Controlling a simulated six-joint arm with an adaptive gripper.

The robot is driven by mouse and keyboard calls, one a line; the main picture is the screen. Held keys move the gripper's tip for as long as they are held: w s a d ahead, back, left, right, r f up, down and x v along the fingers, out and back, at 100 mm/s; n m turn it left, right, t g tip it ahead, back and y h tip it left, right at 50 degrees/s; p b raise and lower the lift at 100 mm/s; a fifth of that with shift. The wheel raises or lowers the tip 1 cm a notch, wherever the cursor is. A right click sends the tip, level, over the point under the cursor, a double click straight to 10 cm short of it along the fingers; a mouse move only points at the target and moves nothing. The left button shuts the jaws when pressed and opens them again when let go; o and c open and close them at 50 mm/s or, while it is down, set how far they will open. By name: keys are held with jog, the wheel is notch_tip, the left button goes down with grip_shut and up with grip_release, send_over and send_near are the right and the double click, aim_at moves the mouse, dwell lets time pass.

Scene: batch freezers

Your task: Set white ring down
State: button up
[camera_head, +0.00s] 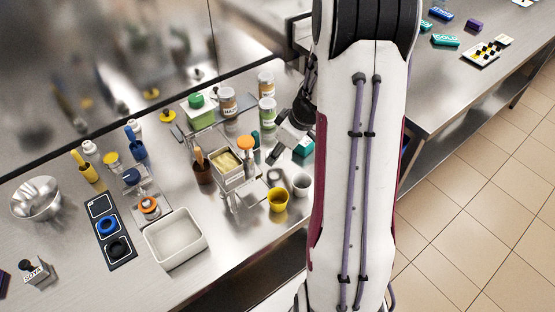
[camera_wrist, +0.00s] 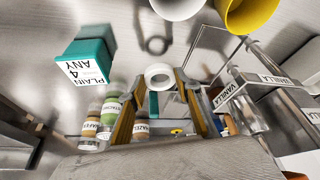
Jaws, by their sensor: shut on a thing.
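The white ring (camera_wrist: 160,76) is at the fingertips of my gripper (camera_wrist: 160,84) in the wrist view, with its opening showing. My gripper is shut on it and holds it above the steel counter. In the head view my gripper (camera_head: 289,137) is partly hidden by my arm, and I cannot make out the ring there. A dark tray (camera_head: 125,260) on the counter at left holds a blue ring (camera_head: 106,225) and a black ring (camera_head: 118,248). Its upper outlined place is bare.
A yellow cup (camera_head: 278,201) and a white cup (camera_head: 301,186) stand close to my gripper. A teal box (camera_wrist: 88,58) marked PLAIN is beside it. Jars (camera_head: 227,102) and a stand with a vanilla tub (camera_head: 228,166) crowd the area. A white bin (camera_head: 200,245) stands right of the tray.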

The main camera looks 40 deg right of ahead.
aim_at(280, 157)
jog(key=shift+f, duration=1.85)
jog(key=shift+f, duration=0.15)
jog(key=o, duration=0.9)
jog(key=shift+v, duration=6.15)
jog(key=shift+a, duration=0.15)
